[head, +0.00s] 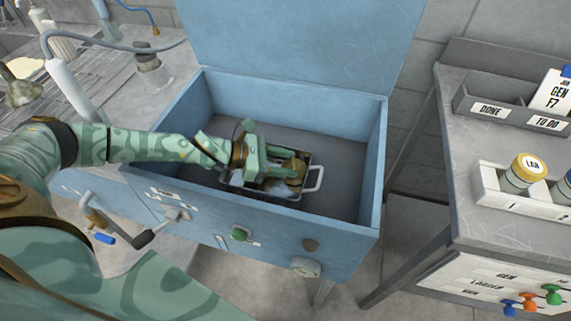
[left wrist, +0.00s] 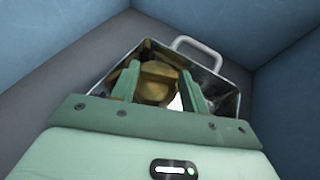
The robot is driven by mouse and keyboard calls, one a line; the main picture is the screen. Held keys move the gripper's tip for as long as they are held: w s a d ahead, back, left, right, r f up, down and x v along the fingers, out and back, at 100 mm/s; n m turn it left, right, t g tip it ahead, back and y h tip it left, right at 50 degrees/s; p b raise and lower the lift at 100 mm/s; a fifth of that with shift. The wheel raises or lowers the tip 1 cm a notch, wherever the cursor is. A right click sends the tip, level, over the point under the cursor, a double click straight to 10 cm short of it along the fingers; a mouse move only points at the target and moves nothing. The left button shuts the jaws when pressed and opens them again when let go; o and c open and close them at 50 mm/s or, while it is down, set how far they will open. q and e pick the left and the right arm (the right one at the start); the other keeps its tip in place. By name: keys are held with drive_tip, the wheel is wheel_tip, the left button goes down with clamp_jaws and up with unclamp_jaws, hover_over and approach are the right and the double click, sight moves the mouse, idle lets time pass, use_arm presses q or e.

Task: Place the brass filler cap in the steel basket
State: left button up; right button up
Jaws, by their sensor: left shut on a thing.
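The steel basket (head: 315,178) stands on the floor of the open blue box, and its looped handle sticks out on the right. My left gripper (head: 283,178) reaches down into the basket from the left. It is shut on the brass filler cap (head: 295,166), which is within the basket's rim. In the left wrist view the brass cap (left wrist: 157,82) sits between the two green fingers, with the basket's shiny wall (left wrist: 222,84) around it. I cannot tell whether the cap touches the basket's bottom. My right gripper is not in view.
The blue box (head: 350,225) has its lid raised at the back. Its walls surround the basket, with bare floor to the right. A grey table (head: 510,222) on the right holds a white rack and a DONE/TO DO tray (head: 490,110). A crank handle (head: 160,225) sticks out in front.

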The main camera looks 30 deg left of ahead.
use_arm(q)
drive_tip(key=shift+f, duration=0.15)
drive_tip(key=o, duration=0.9)
drive_tip(key=shift+f, duration=0.1)
drive_tip(key=shift+r, duration=0.2)
drive_tip(key=p+v, duration=0.1)
drive_tip(key=v, duration=0.6)
drive_tip(key=shift+s+a, duration=0.15)
